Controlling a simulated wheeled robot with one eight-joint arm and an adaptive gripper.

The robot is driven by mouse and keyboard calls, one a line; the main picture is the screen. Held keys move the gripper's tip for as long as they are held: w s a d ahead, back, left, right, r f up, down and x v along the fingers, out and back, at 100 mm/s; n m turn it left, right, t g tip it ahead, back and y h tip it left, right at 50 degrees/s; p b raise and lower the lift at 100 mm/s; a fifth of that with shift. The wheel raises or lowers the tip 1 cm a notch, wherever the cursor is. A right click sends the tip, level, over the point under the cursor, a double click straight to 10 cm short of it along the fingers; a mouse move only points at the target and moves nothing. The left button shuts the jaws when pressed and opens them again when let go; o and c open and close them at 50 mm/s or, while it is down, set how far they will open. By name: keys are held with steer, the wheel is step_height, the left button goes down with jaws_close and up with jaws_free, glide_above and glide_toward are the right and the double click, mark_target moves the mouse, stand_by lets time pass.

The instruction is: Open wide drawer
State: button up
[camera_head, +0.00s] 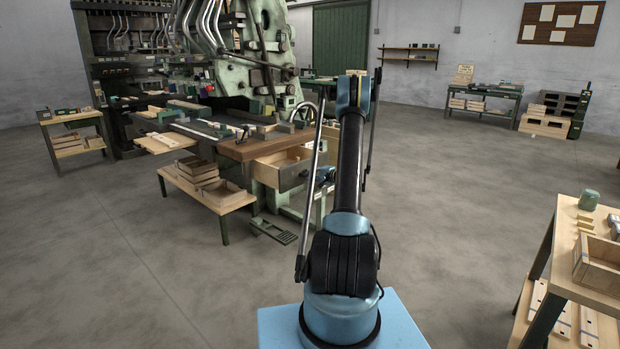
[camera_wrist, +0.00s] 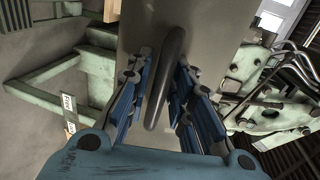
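The drawer (camera_head: 276,174) under the workbench top stands partly pulled out, with its pale wooden inside showing in the head view. Its grey front panel (camera_wrist: 208,28) faces me in the wrist view. A dark bar handle (camera_wrist: 165,78) runs across that panel, slightly tilted in the picture. My gripper (camera_wrist: 162,88) has its blue fingers on either side of the handle, with gaps visible between fingers and bar. It looks open around the handle. In the head view my gripper (camera_head: 322,178) is small and dark in front of the drawer, partly hidden by my arm.
The workbench top (camera_head: 250,150) lies above the drawer. A low bench (camera_head: 212,197) with wooden crates stands left of it. A green machine (camera_head: 262,50) rises behind. A table (camera_head: 600,296) with a wooden box is at right. The floor between is clear.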

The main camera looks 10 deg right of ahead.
steer(key=v, duration=1.2)
